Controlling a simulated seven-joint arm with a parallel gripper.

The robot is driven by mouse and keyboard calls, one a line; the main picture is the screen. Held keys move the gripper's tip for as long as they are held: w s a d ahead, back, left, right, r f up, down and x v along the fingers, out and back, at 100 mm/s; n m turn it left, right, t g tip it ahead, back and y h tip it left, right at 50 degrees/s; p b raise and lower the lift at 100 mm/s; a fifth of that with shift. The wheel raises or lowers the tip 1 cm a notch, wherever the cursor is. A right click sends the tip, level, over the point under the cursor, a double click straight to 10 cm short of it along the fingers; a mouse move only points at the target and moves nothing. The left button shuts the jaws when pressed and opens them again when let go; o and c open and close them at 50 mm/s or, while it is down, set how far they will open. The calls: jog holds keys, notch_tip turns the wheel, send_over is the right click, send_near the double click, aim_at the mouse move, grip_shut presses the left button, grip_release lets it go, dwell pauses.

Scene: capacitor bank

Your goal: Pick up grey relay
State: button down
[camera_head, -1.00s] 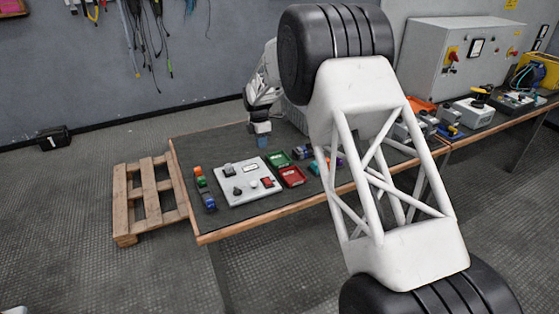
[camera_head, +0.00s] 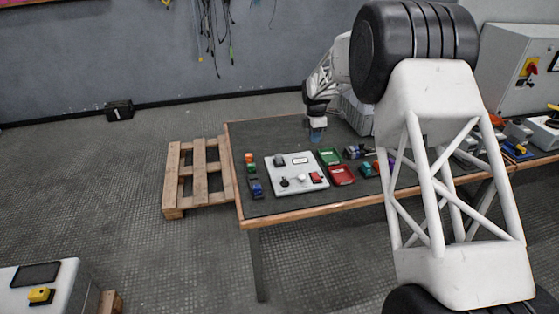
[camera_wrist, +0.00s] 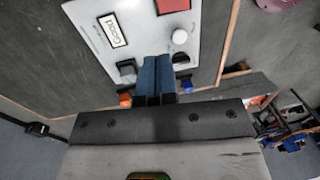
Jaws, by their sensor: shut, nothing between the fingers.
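A small dark grey block (camera_head: 279,160), which looks like the grey relay, sits at the back left of a light panel (camera_head: 273,181) on the table. In the wrist view the block (camera_wrist: 127,68) is left of my fingers, near the label "Good". My gripper (camera_head: 317,136) hangs above the table, just behind the panel in the head view. Its blue fingers (camera_wrist: 155,62) are shut, empty and apart from the block. They hide part of the panel in the wrist view.
The panel also carries a black knob (camera_head: 285,183), a white knob (camera_head: 301,178) and a red part (camera_head: 316,177). A green tray (camera_head: 330,156) and a red tray (camera_head: 341,175) lie to its right. Small coloured blocks (camera_head: 254,179) lie left of it.

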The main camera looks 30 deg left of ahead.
jog(key=c, duration=1.8)
grip_release()
jog(key=o, duration=1.1)
jog(key=t, duration=0.2)
send_over(279, 156)
jog(key=f, duration=0.4)
jog(key=a+f, duration=0.1)
jog(key=shift+s+f, duration=0.3)
jog(key=shift+f, duration=0.1)
jog(key=shift+w+d+f, duration=0.1)
jog(key=shift+f, duration=0.55)
jog(key=shift+w+d+f, duration=0.1)
jog(key=shift+f, duration=0.55)
jog(key=shift+f, duration=0.15)
